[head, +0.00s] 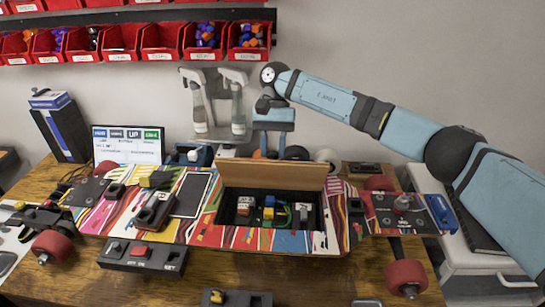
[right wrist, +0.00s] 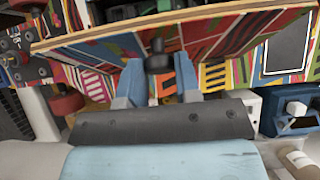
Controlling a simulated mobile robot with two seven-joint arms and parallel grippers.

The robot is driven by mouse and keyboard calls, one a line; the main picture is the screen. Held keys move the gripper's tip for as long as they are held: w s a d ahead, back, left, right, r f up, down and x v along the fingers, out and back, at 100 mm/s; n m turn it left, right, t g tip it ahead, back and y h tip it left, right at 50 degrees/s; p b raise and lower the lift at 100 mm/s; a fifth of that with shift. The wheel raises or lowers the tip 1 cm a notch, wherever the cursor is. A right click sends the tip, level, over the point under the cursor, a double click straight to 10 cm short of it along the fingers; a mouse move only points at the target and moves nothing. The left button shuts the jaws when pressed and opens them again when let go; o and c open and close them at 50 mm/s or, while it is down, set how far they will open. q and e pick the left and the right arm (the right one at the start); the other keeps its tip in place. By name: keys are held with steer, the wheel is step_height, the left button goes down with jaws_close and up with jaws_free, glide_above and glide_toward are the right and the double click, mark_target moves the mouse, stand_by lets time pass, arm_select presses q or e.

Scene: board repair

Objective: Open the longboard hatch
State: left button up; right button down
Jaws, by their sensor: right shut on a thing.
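The longboard (head: 200,215) lies across the workbench with a multicoloured patterned deck. Its hatch lid (head: 272,176) is raised and stands roughly upright at the back of the open compartment, plain brown side facing the head camera. The compartment (head: 230,208) shows several small blocks and wires inside. My right gripper (head: 273,146) is behind the lid, its fingertips partly hidden there. In the right wrist view its fingers (right wrist: 159,84) are shut around a black knob (right wrist: 158,58) on the lid's patterned outer face (right wrist: 215,40). My left gripper is not in view.
Spray bottles (head: 238,112) hang behind the board. Red bins (head: 160,42) line the wall above. A small screen (head: 128,145) stands at the back left. A dark box with a red button (head: 140,255) is in front of the board. A white cabinet (head: 490,265) stands at right.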

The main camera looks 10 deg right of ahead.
steer(key=shift+w, duration=0.15)
steer(key=c, duration=0.8)
jaws_free()
steer(key=v, duration=0.7)
steer(key=shift+w+r+p, duration=0.2)
steer(key=shift+p, duration=0.15)
steer(key=shift+c, duration=0.5)
